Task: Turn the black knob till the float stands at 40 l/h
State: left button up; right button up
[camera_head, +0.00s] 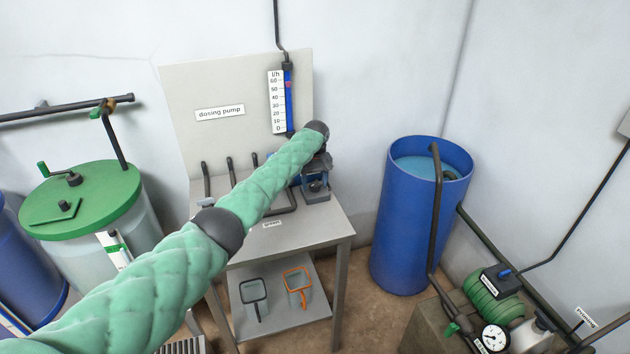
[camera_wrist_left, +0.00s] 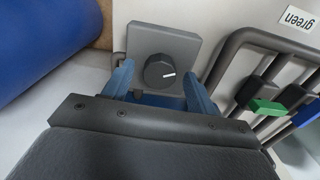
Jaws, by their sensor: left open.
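The black knob (camera_wrist_left: 159,72) sits on a grey square plate in the left wrist view, its white mark pointing right. It also shows small on the blue pump (camera_head: 316,197) in the head view. My left gripper (camera_wrist_left: 158,84) is open, its blue fingers at either side of the knob's lower edge, with gaps between. In the head view the left gripper (camera_head: 315,168) is just above the pump, partly hidden by its arm. The flow tube (camera_head: 289,112) has a pink float (camera_head: 289,84) between the 50 and 60 marks. My right gripper is not in view.
The pump stands on a grey table (camera_head: 330,225) against a "dosing pump" panel (camera_head: 185,85). A blue barrel (camera_head: 400,235) stands right of the table, and a green-lidded tank (camera_head: 120,190) left.

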pick_arm(q)
jog(key=shift+r, duration=0.1)
jog(key=c, duration=1)
jog(key=shift+m, duration=0.3)
